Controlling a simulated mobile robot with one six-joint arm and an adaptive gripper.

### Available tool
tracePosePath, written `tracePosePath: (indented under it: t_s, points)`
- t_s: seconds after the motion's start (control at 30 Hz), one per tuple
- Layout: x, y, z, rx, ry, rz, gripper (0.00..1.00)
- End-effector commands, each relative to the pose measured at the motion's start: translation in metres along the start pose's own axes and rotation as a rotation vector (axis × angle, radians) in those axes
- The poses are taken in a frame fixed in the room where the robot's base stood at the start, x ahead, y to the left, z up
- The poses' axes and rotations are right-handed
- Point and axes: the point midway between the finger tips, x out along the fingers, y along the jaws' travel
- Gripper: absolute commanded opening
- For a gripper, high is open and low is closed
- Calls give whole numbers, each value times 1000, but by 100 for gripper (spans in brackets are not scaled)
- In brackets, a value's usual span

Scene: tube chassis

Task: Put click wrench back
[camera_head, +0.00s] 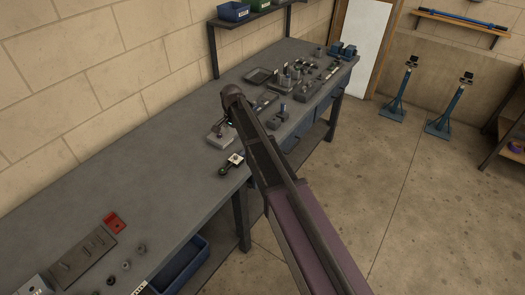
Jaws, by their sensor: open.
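My arm reaches from the lower right over the bench (152,176), and its rounded end joint is above the middle of the bench. My gripper (229,121) is just below that joint, open, small and mostly hidden by the arm. A grey block fixture (220,138) sits on the bench right by it. A small dark tool with a green end (230,164) lies near the bench's front edge, below the gripper in the picture; I cannot tell whether it is the click wrench. No click wrench can be made out for certain.
Several fixtures and a tray (260,76) crowd the bench's far part. A grey plate (84,255), a red piece (114,222) and small round parts are at the near left. The bench between is clear. Two blue stands (397,96) (445,108) stand on the floor.

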Motion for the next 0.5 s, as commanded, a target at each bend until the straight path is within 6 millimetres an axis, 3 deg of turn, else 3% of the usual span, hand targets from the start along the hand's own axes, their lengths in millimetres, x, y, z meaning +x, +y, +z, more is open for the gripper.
tracePosePath:
  t_s: [0.17, 0.27, 0.37, 0.5]
  points:
    - [0, 14, 0, -17, 0, 0, 100]
    - [0, 38, 0, -51, 0, 0, 100]
    - [0, 74, 2, -109, 0, 0, 100]
    - [0, 142, 9, -226, 0, 1, 100]
